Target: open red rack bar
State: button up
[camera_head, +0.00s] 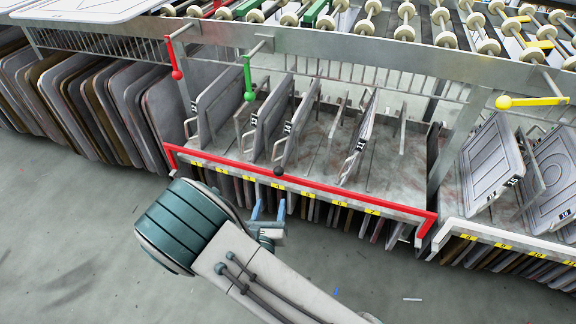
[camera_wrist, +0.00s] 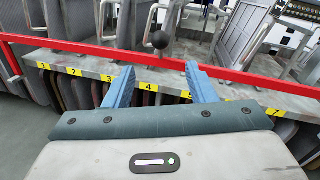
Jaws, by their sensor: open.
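The red rack bar (camera_head: 330,190) runs along the front edge of the rack shelf, with red ends at both sides. A dark round knob (camera_head: 279,171) sits on it near the middle. In the wrist view the red bar (camera_wrist: 97,50) crosses the picture and the knob (camera_wrist: 159,40) stands above it, between the lines of my two fingers. My gripper (camera_wrist: 160,82) is open and empty, its blue fingers pointing at the bar just below the knob. In the head view my gripper (camera_head: 268,212) is in front of the bar, below the knob. Contact with the bar cannot be told.
Numbered yellow labels (camera_wrist: 109,78) line the shelf edge below the bar. Grey panels (camera_head: 270,115) stand in the rack behind it. Red (camera_head: 177,74), green (camera_head: 249,96) and yellow (camera_head: 504,102) levers hang from the gantry. Open floor (camera_head: 60,240) lies at the left.

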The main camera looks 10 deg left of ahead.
aim_at(279, 172)
jog(key=w+b, duration=0.1)
jog(key=w, duration=0.3)
jog(key=w+a+b, duration=0.1)
jog(key=w, duration=0.4)
jog(key=w+b, duration=0.1)
jog(key=w, duration=0.3)
jog(key=shift+w+a+b, duration=0.25)
jog(key=shift+w+b, duration=0.05)
jog(key=shift+w, duration=0.05)
grip_shut()
jog(key=shift+d, duration=0.1)
